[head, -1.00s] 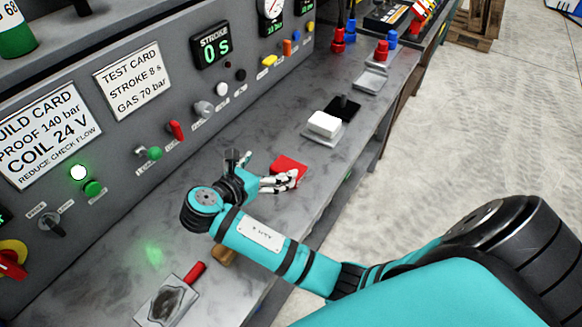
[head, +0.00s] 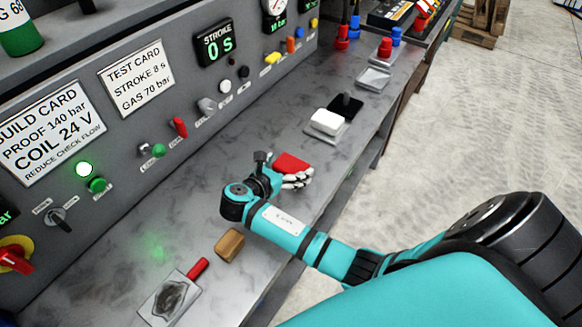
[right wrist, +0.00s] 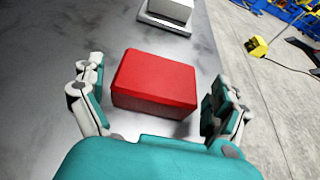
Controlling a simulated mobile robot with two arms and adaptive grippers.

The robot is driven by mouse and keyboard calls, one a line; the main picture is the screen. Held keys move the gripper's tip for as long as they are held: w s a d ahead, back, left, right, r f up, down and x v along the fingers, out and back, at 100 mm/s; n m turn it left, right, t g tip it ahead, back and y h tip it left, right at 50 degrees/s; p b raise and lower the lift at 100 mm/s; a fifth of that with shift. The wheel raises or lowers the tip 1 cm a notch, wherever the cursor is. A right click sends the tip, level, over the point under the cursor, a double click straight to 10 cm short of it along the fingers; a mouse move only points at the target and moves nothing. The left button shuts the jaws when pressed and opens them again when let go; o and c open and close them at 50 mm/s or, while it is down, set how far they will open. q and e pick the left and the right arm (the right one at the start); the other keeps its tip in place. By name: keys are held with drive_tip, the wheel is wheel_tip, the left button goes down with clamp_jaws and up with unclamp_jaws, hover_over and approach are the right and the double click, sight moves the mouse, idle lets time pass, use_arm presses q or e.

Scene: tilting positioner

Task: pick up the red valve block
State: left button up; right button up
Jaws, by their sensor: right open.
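The red valve block (head: 291,163) lies on the grey bench top, partly hidden by my right gripper in the head view. In the right wrist view the red block (right wrist: 155,83) sits between the two fingers, with a gap on each side. My right gripper (head: 296,179) is open and low over the bench at the block. It also shows in the right wrist view (right wrist: 155,105), its fingers spread and not touching the block. My left gripper is not in view.
A white block (head: 326,121) and a black piece (head: 346,104) stand further along the bench. A wooden block (head: 229,245), a red-handled tool (head: 197,268) and a grey plate (head: 172,298) lie nearer. The control panel (head: 130,120) rises along the left. The bench edge drops to the floor at right.

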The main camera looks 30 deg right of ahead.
drive_tip(key=c, duration=1.4)
drive_tip(key=shift+r, duration=0.1)
drive_tip(key=shift+c, duration=0.5)
